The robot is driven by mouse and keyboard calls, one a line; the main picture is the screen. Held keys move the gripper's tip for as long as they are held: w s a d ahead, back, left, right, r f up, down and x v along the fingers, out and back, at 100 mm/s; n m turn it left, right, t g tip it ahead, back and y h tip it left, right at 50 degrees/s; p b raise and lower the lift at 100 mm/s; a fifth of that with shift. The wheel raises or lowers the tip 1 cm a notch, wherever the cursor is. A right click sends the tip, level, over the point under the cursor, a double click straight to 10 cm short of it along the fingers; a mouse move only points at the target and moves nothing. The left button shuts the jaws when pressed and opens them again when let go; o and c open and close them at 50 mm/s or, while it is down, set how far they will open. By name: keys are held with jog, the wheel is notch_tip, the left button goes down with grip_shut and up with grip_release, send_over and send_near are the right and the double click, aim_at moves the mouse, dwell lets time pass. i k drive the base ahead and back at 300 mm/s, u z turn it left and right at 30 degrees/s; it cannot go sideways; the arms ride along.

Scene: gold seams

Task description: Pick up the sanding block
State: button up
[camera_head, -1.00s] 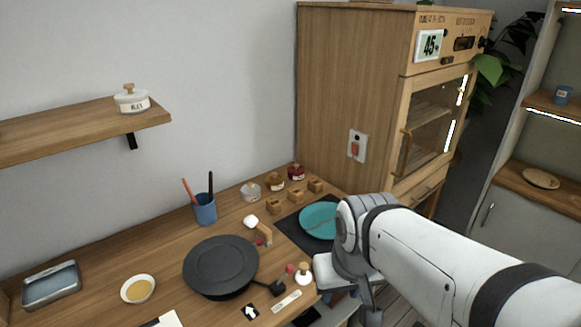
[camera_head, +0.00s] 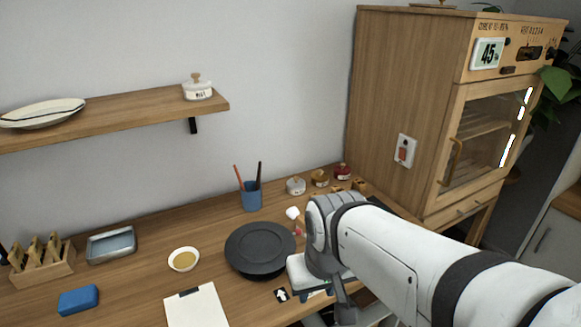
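A blue rectangular block (camera_head: 79,300), likely the sanding block, lies flat on the wooden worktop (camera_head: 130,280) at the lower left. Nothing covers it. My gripper (camera_head: 322,292) is at the end of my white arm, over the right part of the worktop and well to the right of the block. The arm's wrist hides much of it, and its fingertips are not clear. I cannot tell whether it is open or shut.
Near the block are a wooden rack (camera_head: 43,266), a metal tray (camera_head: 111,245), a small bowl (camera_head: 184,259) and a clipboard (camera_head: 197,307). A black turntable (camera_head: 260,249) and a blue cup (camera_head: 251,196) stand between block and cabinet (camera_head: 401,90). A shelf (camera_head: 120,118) hangs above.

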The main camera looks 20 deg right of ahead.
aim_at(358, 184)
jog(key=u, duration=2.3)
jog(key=k, duration=2.1)
jog(key=z, duration=1.8)
jog(key=i, duration=1.45)
jog(key=z, duration=0.05)
